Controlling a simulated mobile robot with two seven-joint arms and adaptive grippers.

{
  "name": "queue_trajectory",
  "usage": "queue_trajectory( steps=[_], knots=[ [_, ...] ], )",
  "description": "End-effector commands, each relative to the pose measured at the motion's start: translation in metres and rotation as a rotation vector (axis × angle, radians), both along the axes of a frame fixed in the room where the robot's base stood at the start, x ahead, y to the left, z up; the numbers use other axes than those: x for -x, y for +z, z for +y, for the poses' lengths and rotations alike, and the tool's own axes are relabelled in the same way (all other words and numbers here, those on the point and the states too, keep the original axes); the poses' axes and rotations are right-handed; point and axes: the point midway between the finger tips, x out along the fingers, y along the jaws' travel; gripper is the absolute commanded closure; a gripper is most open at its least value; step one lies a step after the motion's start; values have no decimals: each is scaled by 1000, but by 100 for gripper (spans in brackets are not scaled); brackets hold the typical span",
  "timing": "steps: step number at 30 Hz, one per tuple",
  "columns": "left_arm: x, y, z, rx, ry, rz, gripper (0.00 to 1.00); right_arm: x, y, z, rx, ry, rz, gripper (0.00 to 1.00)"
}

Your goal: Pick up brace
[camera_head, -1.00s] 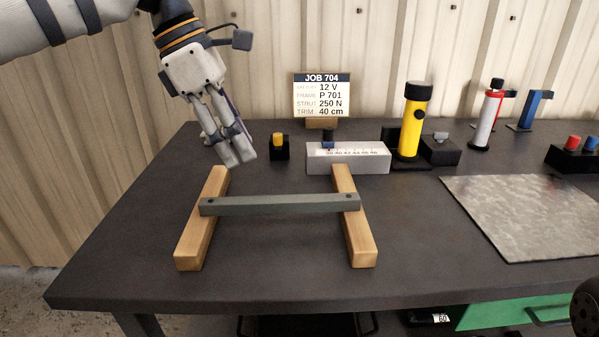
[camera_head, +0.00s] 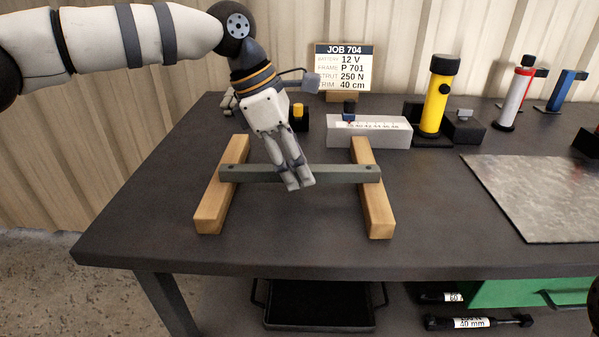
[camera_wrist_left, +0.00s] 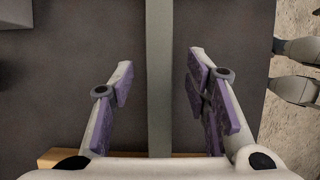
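The brace is a grey-green bar (camera_head: 345,174) with a dark hole near each end. It lies across two wooden blocks, the left block (camera_head: 222,190) and the right block (camera_head: 372,190). My left gripper (camera_head: 300,184) is over the middle of the bar and hides part of it. In the left wrist view the bar (camera_wrist_left: 160,75) runs between the two spread fingers of the gripper (camera_wrist_left: 160,85), with a gap on each side. The gripper is open and not touching the bar there. My right gripper cannot be made out.
Behind the bar stand a grey block with a scale (camera_head: 368,132), a yellow cylinder (camera_head: 436,98), a small yellow-topped black block (camera_head: 299,117) and a job sign (camera_head: 343,68). A metal sheet (camera_head: 540,195) lies at the right. A black tray (camera_head: 318,305) is below the tabletop.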

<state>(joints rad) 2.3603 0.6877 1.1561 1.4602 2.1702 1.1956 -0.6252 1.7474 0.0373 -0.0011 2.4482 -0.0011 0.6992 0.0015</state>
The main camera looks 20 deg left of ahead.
Motion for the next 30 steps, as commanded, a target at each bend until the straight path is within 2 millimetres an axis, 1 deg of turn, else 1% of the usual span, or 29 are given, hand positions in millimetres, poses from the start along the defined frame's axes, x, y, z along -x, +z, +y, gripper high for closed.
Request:
queue_trajectory(
  steps=[1, 2, 3, 5, 6, 14, 17, 20, 22, 23, 27, 29, 30],
  knots=[
    [0, 0, 0, 0, 0, 0, 68, 0, 0, 0, 0, 0, 0, 60],
    [0, 0, 0, 0, 0, 0, 75, 0, 0, 0, 0, 0, 0, 60],
    [0, 0, 0, 0, 0, 0, 84, 0, 0, 0, 0, 0, 0, 60],
    [0, 0, 0, 0, 0, 0, 97, 0, 0, 0, 0, 0, 0, 60],
    [0, 0, 0, 0, 0, 0, 100, 0, 0, 0, 0, 0, 0, 60],
    [0, 1, 0, 1, 0, 0, 100, 0, 0, 0, 0, 0, 0, 60],
    [0, 5, 0, 1, 0, -1, 100, 0, 0, 0, 0, 0, 1, 60],
    [-1, 16, 0, 2, -1, -2, 100, 1, -1, 0, 0, 0, 3, 60],
    [-1, 31, -1, 2, 0, -4, 100, 2, -2, 0, 0, 0, 5, 60],
    [2, 38, -2, 2, -2, -5, 100, 0, -1, 0, 0, 0, 2, 60],
    [31, 80, -18, 1, -5, -13, 100, -8, 8, 0, 0, 0, -26, 60],
    [44, 97, -25, 0, -4, -13, 100, -11, 11, 0, -1, 0, -37, 60],
    [55, 104, -30, -2, -7, -13, 100, -13, 13, 0, 0, 0, -43, 60]
  ],
)
